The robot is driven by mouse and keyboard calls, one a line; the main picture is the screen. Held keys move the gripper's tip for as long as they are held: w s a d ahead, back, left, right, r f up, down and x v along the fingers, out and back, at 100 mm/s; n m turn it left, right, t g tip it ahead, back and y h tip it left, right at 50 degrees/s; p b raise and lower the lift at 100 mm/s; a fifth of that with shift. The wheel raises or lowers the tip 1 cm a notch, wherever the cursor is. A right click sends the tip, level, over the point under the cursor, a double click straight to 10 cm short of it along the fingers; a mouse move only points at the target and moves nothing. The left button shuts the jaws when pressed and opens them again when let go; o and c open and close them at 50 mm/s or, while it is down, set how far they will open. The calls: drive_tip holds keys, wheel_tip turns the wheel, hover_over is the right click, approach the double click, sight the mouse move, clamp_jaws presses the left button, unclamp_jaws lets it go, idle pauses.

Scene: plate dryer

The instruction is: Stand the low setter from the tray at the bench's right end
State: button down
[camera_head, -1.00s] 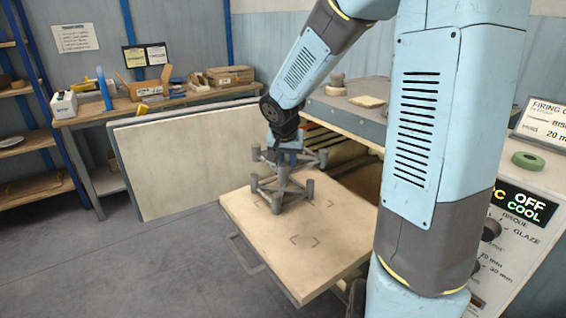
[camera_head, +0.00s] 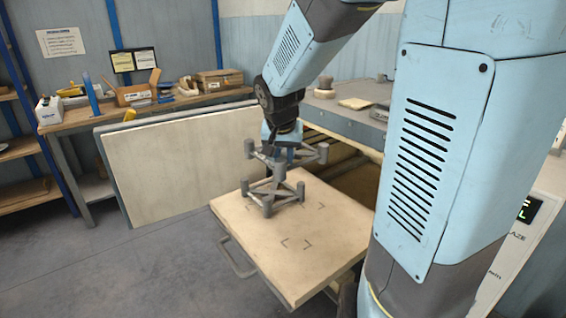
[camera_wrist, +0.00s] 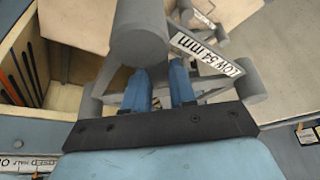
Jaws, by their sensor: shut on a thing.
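My gripper (camera_head: 284,148) is shut on a grey three-armed setter (camera_head: 316,152) with round posts, held above the tray (camera_head: 262,245). In the wrist view its blue fingers (camera_wrist: 161,86) close around the middle of this setter, and a label on its bar (camera_wrist: 208,54) reads "LOW 54 mm". A second grey setter (camera_head: 270,197) stands on the pale tray below and a little left of the held one. Part of it shows beyond the held setter in the wrist view. The wooden bench (camera_head: 92,128) stands at the back left, apart from my gripper.
Boxes (camera_head: 219,78) and tools occupy the bench, with boxes towards its right end. A large pale panel (camera_head: 180,165) stands in front of the bench. Dark corner marks show on the tray's bare front. A grey worktop (camera_head: 345,118) lies behind my arm.

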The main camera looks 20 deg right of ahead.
sight(285, 154)
drive_tip(key=shift+r, duration=2.15)
